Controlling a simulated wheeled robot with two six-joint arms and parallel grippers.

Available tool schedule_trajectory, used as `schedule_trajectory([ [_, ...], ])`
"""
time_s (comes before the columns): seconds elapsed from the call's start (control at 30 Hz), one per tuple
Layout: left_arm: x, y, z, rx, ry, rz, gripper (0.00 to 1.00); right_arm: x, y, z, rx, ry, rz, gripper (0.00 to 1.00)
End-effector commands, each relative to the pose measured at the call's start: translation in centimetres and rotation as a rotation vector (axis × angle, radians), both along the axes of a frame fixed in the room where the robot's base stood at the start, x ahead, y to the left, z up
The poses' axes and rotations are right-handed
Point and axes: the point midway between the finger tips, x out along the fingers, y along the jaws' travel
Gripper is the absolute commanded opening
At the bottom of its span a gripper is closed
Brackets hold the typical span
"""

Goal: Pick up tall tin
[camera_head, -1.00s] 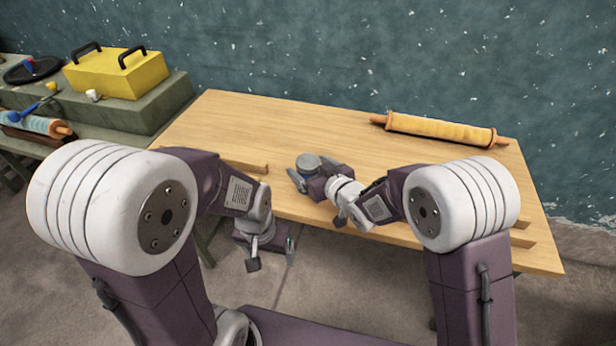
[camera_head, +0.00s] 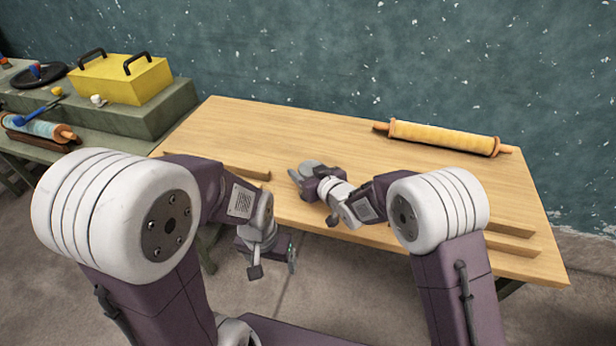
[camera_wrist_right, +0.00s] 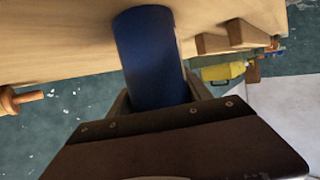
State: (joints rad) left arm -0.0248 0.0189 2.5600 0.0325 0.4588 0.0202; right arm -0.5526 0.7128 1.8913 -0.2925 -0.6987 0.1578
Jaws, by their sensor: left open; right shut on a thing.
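The tall tin is a blue cylinder (camera_wrist_right: 148,55) in the right wrist view. In the head view only its round grey top (camera_head: 311,165) shows clearly, over the left middle of the wooden table. My right gripper (camera_wrist_right: 160,96) is shut on the tin, with a finger on each side of it. In the head view the right gripper (camera_head: 316,178) hides most of the tin's side. I cannot tell whether the tin's base touches the table. My left gripper (camera_head: 273,264) is open and empty, low in front of the table's near edge.
Wooden strips (camera_head: 240,171) run along the near edge. A yellow box with black handles (camera_head: 122,78) stands on a grey-green side bench at the left. The table's middle (camera_head: 290,130) is clear.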

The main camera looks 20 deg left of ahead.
Motion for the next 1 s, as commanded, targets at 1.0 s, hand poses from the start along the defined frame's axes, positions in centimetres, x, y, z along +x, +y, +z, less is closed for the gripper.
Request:
schedule_trajectory([
  [1.0, 0.0, 0.0, 3.3, 0.000, 0.000, 0.000, 0.80, 0.7, -9.2, 9.9, 0.001, -0.003, -0.004, 0.13],
])
